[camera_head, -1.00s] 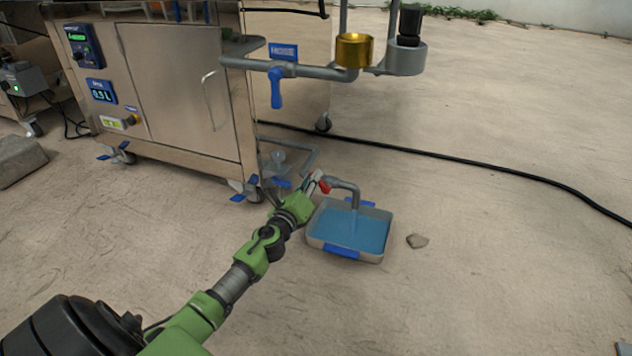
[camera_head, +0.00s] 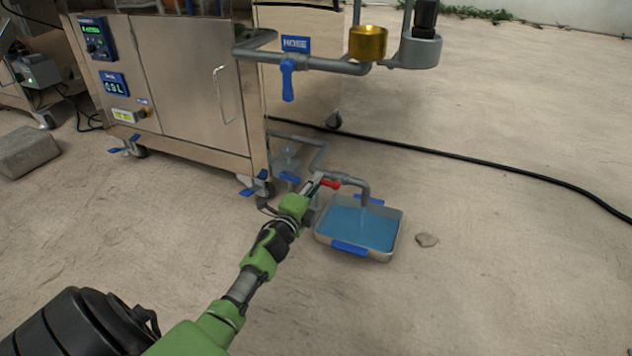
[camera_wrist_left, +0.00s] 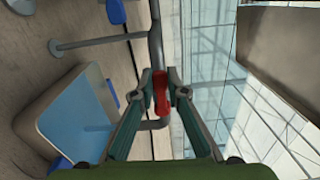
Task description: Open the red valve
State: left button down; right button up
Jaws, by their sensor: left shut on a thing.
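The red valve (camera_head: 331,184) is a small handle on the low grey pipe that ends in a downward spout (camera_head: 364,193) over a shallow tray (camera_head: 383,254) of blue water. In the head view my left gripper (camera_head: 319,181) reaches it from the lower left. In the left wrist view the red valve handle (camera_wrist_left: 161,97) lies between the two fingers of my left gripper (camera_wrist_left: 161,82), which is shut on it. The fingers hide part of the valve body. My right gripper is in neither view.
A steel cabinet (camera_head: 190,85) on casters stands behind. A blue-handled valve (camera_head: 288,80) marked HOSE and a brass cup (camera_head: 368,42) are on the upper pipe. A black cable (camera_head: 450,164) crosses the floor. A stone (camera_head: 427,240) lies right of the tray.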

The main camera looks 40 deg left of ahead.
pick_arm(q)
jog(key=shift+f+n, duration=0.25)
jog(key=shift+n, duration=0.15)
jog(key=c, duration=2)
grip_release()
notch_tip(320, 180, up, 10)
